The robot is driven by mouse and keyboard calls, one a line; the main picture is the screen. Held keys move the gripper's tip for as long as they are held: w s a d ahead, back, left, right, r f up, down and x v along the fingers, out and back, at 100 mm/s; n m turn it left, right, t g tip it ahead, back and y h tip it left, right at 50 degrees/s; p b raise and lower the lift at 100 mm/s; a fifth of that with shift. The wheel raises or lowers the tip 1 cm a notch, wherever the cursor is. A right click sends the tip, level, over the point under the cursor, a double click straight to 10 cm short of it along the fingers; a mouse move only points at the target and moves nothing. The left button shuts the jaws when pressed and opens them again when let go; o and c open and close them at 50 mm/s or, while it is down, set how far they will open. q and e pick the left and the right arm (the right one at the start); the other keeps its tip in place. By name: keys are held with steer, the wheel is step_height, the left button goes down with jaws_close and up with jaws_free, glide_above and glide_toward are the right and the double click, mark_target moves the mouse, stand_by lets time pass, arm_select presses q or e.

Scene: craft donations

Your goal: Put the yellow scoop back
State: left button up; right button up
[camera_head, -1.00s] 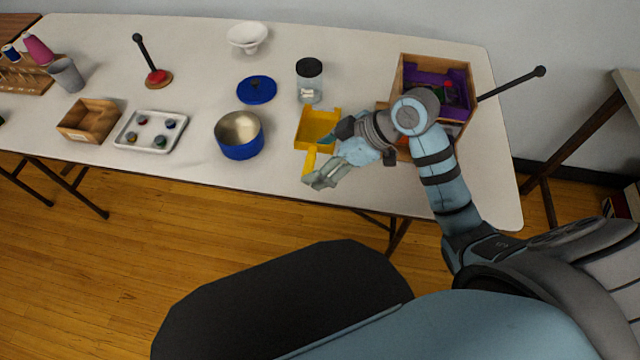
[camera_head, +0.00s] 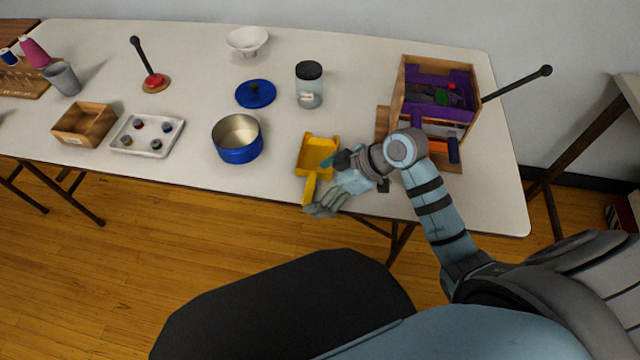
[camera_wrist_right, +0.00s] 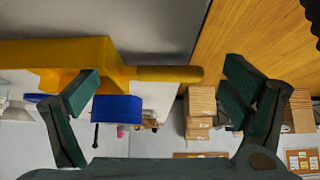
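The yellow scoop (camera_head: 316,154) lies on the table near its front edge, its handle (camera_head: 309,188) pointing toward me. My right gripper (camera_head: 322,208) is beside the handle's end, at the table edge. In the right wrist view the gripper (camera_wrist_right: 163,75) is open, its two fingers wide apart. The scoop's handle (camera_wrist_right: 170,73) shows in the gap between them, touching neither finger clearly. The scoop's yellow body (camera_wrist_right: 60,57) is partly behind the left finger there. My left gripper is not in view.
Left of the scoop stands a blue pot (camera_head: 237,152), with its blue lid (camera_head: 256,93) and a lidded jar (camera_head: 310,88) behind. A wooden box with purple lining (camera_head: 462,78) stands right, beside my arm. A white tray (camera_head: 168,146) and wooden box (camera_head: 84,135) sit farther left.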

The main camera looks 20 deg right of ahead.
steer(key=shift+r, duration=0.1)
steer(key=shift+d+r, duration=0.1)
steer(key=shift+r, duration=0.15)
steer(key=p+v, duration=0.3)
steer(key=v, duration=0.8)
steer(key=shift+s+d+r+p, duration=0.15)
steer(key=shift+s+r+p, duration=0.05)
steer(key=shift+r+p, duration=0.1)
